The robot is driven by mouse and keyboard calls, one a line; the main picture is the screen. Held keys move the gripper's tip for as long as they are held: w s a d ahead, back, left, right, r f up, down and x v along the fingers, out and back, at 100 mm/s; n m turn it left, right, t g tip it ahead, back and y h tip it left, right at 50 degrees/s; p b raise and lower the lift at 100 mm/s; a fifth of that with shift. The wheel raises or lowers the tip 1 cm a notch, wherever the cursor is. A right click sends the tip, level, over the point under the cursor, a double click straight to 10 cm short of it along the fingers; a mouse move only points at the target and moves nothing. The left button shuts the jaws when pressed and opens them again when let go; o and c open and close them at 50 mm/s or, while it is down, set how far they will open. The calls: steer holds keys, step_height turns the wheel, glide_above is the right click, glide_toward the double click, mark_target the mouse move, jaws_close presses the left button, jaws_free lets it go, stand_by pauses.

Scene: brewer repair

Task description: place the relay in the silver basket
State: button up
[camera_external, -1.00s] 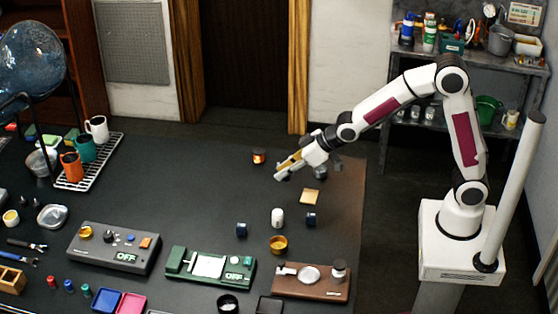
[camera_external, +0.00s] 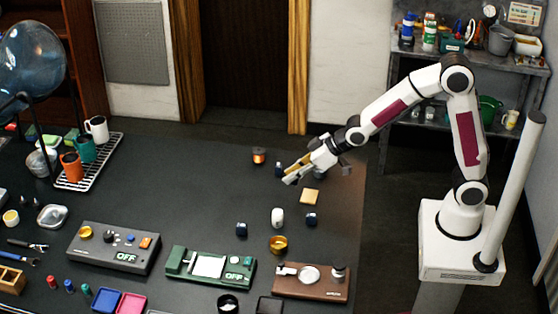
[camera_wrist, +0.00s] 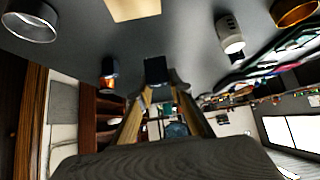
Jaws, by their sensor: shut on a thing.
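My gripper (camera_external: 287,174) is shut on a small dark blue block, which I take to be the relay (camera_external: 278,170). In the wrist view the relay (camera_wrist: 157,70) sits at the tips of the yellowish fingers (camera_wrist: 160,92). It is held over the back right of the dark table. The silver basket (camera_wrist: 30,22) shows as a round, open, silver-rimmed cup at the top left of the wrist view. In the external view the basket (camera_external: 320,173) is mostly hidden behind my gripper. The held relay is to the left of it, apart from it.
A copper-banded dark cylinder (camera_external: 259,156) stands left of my gripper. A wooden square (camera_external: 309,197), a white cylinder (camera_external: 278,217), two dark blue pieces (camera_external: 241,230) (camera_external: 311,219) and a gold basket (camera_external: 278,245) lie in front. Bare table lies further left.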

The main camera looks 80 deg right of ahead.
steer(key=s+f, duration=0.1)
steer(key=s, duration=0.5)
steer(key=s+d+f, duration=0.1)
steer(key=s, duration=0.2)
steer(key=shift+d+f, duration=0.1)
steer(key=shift+f, duration=0.2)
steer(key=shift+s+d+r, duration=0.1)
steer(key=shift+s+d, duration=0.2)
steer(key=shift+d, duration=0.15)
steer(key=shift+w+d+r, duration=0.25)
steer(key=shift+d+r, duration=0.15)
steer(key=shift+d, duration=0.25)
steer(key=shift+w+d+r+n+y, duration=0.7)
steer(key=shift+w+d+r+n, duration=0.2)
steer(key=shift+w+d+r, duration=2.6)
steer(key=shift+s+d+f+n+g+y, duration=0.15)
steer(key=shift+s+d+n+y, duration=0.25)
steer(key=shift+s, duration=0.4)
steer(key=shift+s+d+f+n+g+y, duration=0.1)
steer(key=shift+s+d+f+n+y, duration=0.2)
steer(key=shift+s+n, duration=0.35)
steer(key=shift+s+d+f+n+g+y, duration=0.15)
steer(key=shift+s+d+n+y, duration=0.25)
steer(key=shift+s, duration=0.5)
steer(key=shift+f, duration=3.05)
